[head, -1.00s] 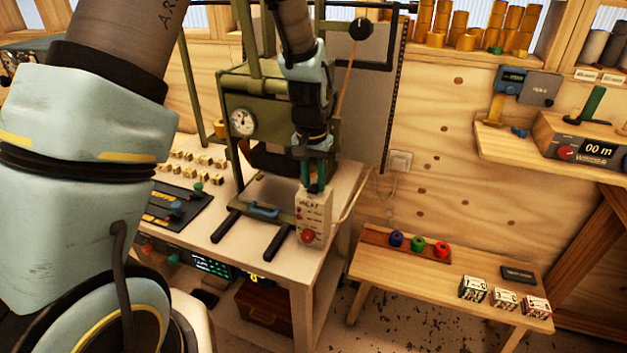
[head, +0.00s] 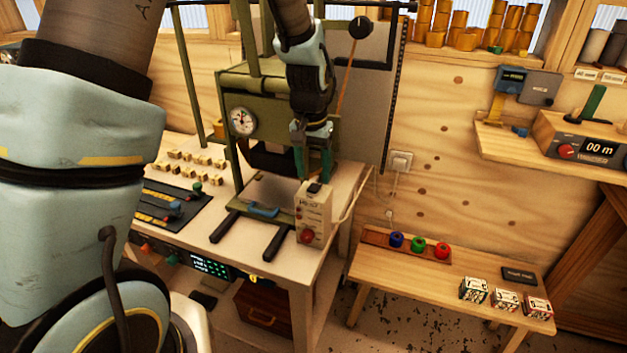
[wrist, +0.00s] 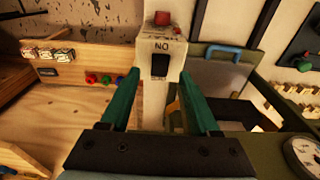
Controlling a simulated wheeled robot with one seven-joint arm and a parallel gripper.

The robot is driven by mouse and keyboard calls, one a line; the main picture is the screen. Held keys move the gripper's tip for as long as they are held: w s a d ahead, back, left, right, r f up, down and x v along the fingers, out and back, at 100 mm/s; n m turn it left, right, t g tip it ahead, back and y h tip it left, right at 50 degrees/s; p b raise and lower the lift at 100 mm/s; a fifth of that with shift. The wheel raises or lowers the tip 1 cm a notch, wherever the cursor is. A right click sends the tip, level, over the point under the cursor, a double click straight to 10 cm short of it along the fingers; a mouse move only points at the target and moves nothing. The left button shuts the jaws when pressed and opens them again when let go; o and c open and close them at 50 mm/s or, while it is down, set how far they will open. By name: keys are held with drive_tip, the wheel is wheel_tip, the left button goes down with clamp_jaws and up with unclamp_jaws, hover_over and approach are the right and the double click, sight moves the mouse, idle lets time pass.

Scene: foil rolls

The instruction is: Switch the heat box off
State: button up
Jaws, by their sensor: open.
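The heat box (head: 314,218) is a pale upright box at the front right corner of the workbench, with a red round part (head: 307,237) low on its front. A black rocker switch (head: 314,188) sits on its top. In the wrist view the switch (wrist: 160,66) shows below printed letters, with the red part (wrist: 162,18) beyond it. I cannot tell whether the red part is lit. My gripper (head: 313,172) is open just above the box top, its green fingers apart and empty. In the wrist view the fingers (wrist: 160,75) stand either side of the switch, not gripping it.
A green press frame with a gauge (head: 242,122) stands behind and left of the box. A blue handle (head: 264,211) lies left of it. A lower bench (head: 410,275) at right holds colored spools and small boxes. A cable runs to a wall socket (head: 400,160).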

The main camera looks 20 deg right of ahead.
sight(312, 190)
wheel_tip(312, 190, up, 8)
drive_tip(key=b, duration=0.2)
drive_tip(key=shift+s+a, duration=0.3)
